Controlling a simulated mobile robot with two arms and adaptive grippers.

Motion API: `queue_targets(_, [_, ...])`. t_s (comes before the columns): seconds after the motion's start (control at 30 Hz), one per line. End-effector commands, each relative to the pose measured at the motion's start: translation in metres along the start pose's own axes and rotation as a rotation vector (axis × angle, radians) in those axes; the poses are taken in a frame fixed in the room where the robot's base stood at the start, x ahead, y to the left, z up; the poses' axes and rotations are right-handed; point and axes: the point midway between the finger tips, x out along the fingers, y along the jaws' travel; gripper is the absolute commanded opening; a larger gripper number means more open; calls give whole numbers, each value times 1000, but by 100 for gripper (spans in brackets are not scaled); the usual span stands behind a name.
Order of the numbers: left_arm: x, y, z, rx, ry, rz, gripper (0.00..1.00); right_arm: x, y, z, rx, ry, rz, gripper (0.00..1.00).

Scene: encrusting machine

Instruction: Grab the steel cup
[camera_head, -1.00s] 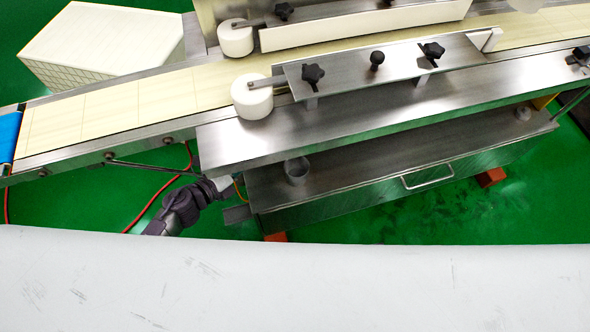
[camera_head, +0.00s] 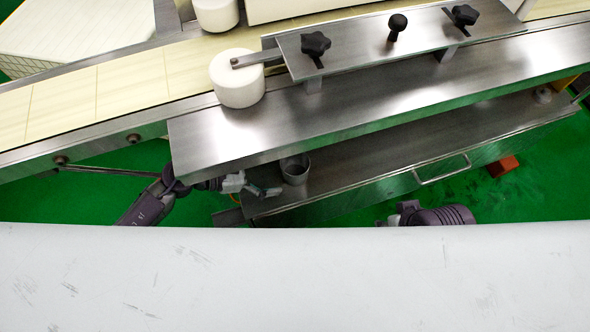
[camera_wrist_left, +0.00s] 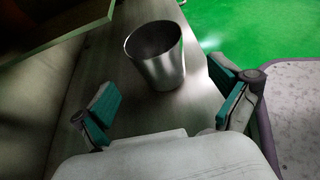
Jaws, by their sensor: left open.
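The steel cup (camera_head: 295,170) stands upright on the lower steel shelf (camera_head: 345,172), near its left end and close to the edge of the upper shelf. In the left wrist view the cup (camera_wrist_left: 156,58) is upright and empty, just ahead of the fingers. My left gripper (camera_head: 266,191) comes in from the left, its fingers just left of the cup. In the left wrist view my left gripper (camera_wrist_left: 162,108) is open, with teal pads on both sides and nothing between them. My right gripper is hidden; only a dark part of my right arm shows at the lower middle right.
The upper steel shelf (camera_head: 240,135) overhangs the back of the lower shelf, above my left gripper. A conveyor belt (camera_head: 65,105) with white rollers (camera_head: 238,88) runs behind. A drawer handle (camera_head: 441,172) is on the front.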

Motion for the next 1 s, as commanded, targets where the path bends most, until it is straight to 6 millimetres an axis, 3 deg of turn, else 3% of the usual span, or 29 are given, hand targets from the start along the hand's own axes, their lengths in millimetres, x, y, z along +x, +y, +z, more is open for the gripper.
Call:
queue_targets(0.17, [13, 1, 2, 0, -2, 2, 98, 1, 0, 0, 0, 1, 0, 40])
queue_targets(0.5, [63, 1, 2, -1, -1, 2, 98, 7, 0, 2, 0, 0, 0, 40])
queue_targets(0.8, [67, 1, 1, 0, 1, 2, 98, 7, 0, 2, 0, 0, 0, 40])
queue_targets(1.0, [67, 1, 1, 0, 1, 2, 65, 7, 0, 2, 0, 0, 0, 40])
